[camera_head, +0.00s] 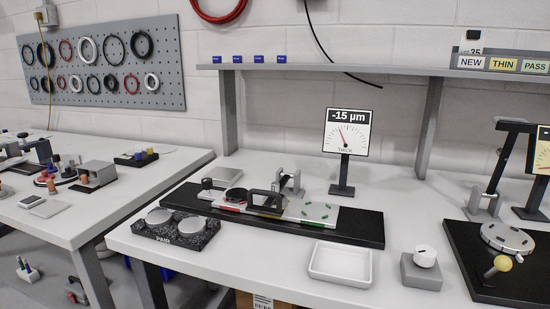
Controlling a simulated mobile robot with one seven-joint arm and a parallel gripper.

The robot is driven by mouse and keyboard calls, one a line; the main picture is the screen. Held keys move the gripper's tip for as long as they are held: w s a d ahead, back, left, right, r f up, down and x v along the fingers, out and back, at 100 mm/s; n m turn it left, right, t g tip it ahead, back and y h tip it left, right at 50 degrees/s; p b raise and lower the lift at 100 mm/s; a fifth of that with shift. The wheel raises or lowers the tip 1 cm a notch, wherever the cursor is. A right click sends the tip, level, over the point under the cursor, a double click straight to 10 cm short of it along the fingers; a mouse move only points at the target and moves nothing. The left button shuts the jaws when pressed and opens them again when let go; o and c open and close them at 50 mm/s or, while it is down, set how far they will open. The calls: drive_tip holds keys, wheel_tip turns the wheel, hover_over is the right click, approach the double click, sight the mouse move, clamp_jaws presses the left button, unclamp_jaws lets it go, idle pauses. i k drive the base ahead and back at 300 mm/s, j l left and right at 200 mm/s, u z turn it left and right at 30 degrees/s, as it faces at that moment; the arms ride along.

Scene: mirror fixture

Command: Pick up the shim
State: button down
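I cannot tell for certain which thing is the shim. The black fixture base (362,226) on the middle bench bears a pale plate (313,212) with small green marks, a dark round piece (236,194) at its left part, a dark handle-like bracket (268,203) and an upright grey metal bracket (290,184). Small red, yellow and green strips show along the fixture's front. A dial gauge (347,132) on a post behind reads "-15 µm" and "THICK". A shim too thin to make out may lie among these parts. My gripper is not in view.
A white tray (340,263) is at the bench's front, with a grey knob box (422,268) to its right. A speckled "PAIR" block (176,231) with two discs stands left. A shelf (390,72) runs behind. Another fixture (508,238) fills the right. Some bare bench lies between.

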sight(236, 60)
drive_tip(key=i+j+z, duration=0.1)
drive_tip(key=j, duration=0.3)
drive_tip(key=i+j+z, duration=0.15)
drive_tip(key=j, duration=0.3)
drive_tip(key=i+j+z, duration=0.1)
drive_tip(key=j, duration=0.3)
drive_tip(key=i+j+z, duration=0.15)
drive_tip(key=j, duration=0.3)
drive_tip(key=i+j+z, duration=0.1)
drive_tip(key=j, duration=0.35)
